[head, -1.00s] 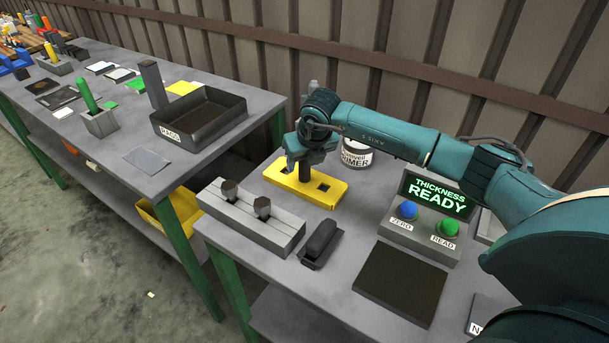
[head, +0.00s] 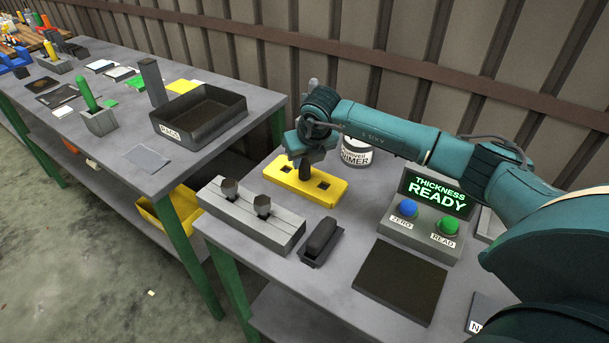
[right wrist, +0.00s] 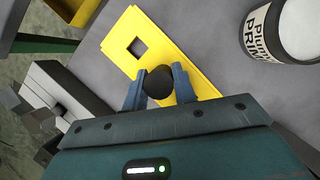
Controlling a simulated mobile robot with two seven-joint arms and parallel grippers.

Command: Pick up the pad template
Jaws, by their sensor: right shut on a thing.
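The pad template (head: 334,190) is a flat yellow plate with square holes and a dark upright handle knob. It lies at the back left of the near table; I see no clear gap under it. My right gripper (head: 304,166) is above the middle of the plate, shut on its knob. In the right wrist view, the two blue-grey fingers press the round dark knob (right wrist: 160,82) from both sides, and the yellow plate (right wrist: 165,42) spreads out beyond them. The fingers hide part of the plate. My left gripper is not in view.
A primer can (head: 355,155) stands behind the template, partly hidden by my arm. A grey block with two dark knobs (head: 250,222) is in front. A small dark tool (head: 320,240), a thickness gauge (head: 425,222) and a dark pad (head: 402,283) lie to the right.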

